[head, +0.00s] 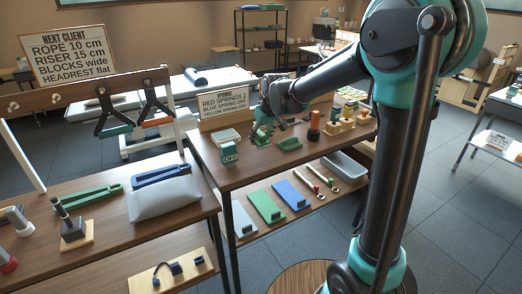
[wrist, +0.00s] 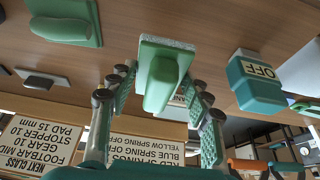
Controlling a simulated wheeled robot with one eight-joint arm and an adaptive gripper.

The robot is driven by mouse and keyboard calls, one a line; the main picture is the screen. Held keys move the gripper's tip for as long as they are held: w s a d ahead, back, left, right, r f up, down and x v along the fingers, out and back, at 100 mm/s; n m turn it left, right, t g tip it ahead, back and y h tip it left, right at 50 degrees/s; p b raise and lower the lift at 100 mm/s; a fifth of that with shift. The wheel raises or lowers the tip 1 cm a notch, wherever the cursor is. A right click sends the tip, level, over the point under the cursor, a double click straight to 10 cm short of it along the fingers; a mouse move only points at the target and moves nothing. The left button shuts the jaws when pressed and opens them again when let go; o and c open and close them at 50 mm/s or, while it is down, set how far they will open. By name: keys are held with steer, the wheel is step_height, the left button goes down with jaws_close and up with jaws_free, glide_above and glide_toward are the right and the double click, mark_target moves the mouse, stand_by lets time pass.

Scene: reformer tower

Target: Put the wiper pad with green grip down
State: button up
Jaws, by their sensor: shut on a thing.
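The wiper pad with green grip (wrist: 160,80) is between my gripper's fingers in the wrist view, its pale pad face towards the wooden tabletop. My gripper (wrist: 157,118) is shut on its green grip. In the head view my gripper (head: 266,124) is low over the middle table, with green of the held pad (head: 262,135) showing below it. Whether the pad touches the tabletop is hard to tell.
A teal box marked OFF (head: 230,156) stands to the left of my gripper. A green piece (head: 289,144) lies on the table to the right, near an orange-brown upright object (head: 314,126). A springs sign (head: 224,105) stands behind. Some bare tabletop (head: 262,167) shows in front.

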mark_target(259, 155)
steer(key=shift+f, duration=3)
steer(key=shift+f, duration=0.1)
steer(key=o, duration=1.2)
steer(key=v, duration=1.2)
steer(key=s+d+f+m+h, duration=0.1)
steer(key=s+d+f+m, duration=0.2)
steer(key=s+d+f, duration=0.5)
steer(key=s+d+f+m+h, duration=0.1)
steer(key=s+d+f+m, duration=0.2)
steer(key=s+d+f, duration=0.5)
steer(key=s+d, duration=0.7)
steer(key=shift+f+m+h, duration=0.2)
steer(key=shift+m+h, duration=0.1)
steer(key=shift+m, duration=0.1)
